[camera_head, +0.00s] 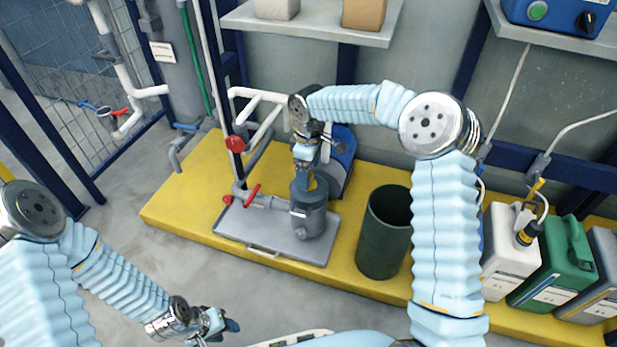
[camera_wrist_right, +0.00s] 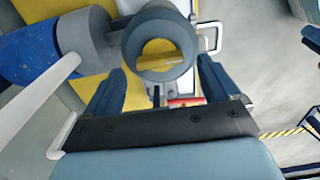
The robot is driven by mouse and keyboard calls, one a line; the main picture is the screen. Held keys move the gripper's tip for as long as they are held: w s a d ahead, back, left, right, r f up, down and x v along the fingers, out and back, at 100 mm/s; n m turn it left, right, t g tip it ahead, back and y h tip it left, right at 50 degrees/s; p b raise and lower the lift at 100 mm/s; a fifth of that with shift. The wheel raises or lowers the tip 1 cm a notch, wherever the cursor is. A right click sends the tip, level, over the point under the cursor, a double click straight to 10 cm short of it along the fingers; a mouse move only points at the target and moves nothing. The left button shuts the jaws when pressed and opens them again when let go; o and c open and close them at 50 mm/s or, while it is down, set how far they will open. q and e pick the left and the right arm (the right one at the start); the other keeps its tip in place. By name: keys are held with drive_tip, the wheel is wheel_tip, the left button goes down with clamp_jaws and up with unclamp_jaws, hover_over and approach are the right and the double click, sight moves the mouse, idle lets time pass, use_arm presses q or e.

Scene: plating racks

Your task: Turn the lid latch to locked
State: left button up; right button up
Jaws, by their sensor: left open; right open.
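A grey cylindrical housing (camera_head: 309,217) stands upright on a grey tray (camera_head: 262,232) on the yellow platform. In the right wrist view its top shows as a grey ring (camera_wrist_right: 178,73) with yellow inside. I cannot clearly make out a separate lid latch or its position. My right gripper (camera_head: 304,176) points down just above the housing and hides part of its top. In the right wrist view the gripper's dark fingers (camera_wrist_right: 160,88) are apart, one on each side below the ring, with nothing clearly held. My left gripper (camera_head: 218,326) is open and empty, low over the floor.
Red-handled valves (camera_head: 252,194) and pipes stand left of the housing. A blue motor (camera_head: 340,158) is behind it. A dark green bin (camera_head: 384,235) stands to its right, then white and green canisters (camera_head: 556,265). The floor at left is clear.

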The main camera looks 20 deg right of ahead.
drive_tip(key=shift+f, duration=1.3)
drive_tip(key=c, duration=1.1)
drive_tip(key=shift+o, duration=0.2)
